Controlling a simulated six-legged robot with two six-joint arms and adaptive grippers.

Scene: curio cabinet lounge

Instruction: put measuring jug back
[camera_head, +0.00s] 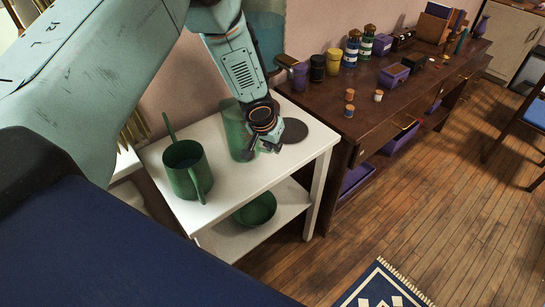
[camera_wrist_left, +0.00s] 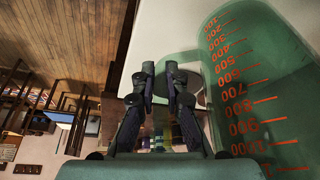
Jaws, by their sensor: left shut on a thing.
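The measuring jug (camera_head: 235,130) is translucent green and upright over the white side table, partly hidden behind my left gripper. In the left wrist view the jug (camera_wrist_left: 245,80) fills the right side, with red scale marks and numbers. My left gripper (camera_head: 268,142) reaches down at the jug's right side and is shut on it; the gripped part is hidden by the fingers. The fingertips (camera_wrist_left: 163,72) show close together in the wrist view. I cannot tell whether the jug's base touches the table. A dark round mat (camera_head: 294,131) lies just right of the gripper. My right gripper is not in view.
A green pot (camera_head: 186,170) with a handle and a tall stick stands left on the white side table (camera_head: 235,192). A green bowl (camera_head: 256,209) is on its lower shelf. The dark wooden desk (camera_head: 375,118) at right holds jars, bottles and boxes. The wooden floor (camera_head: 430,190) is mostly clear.

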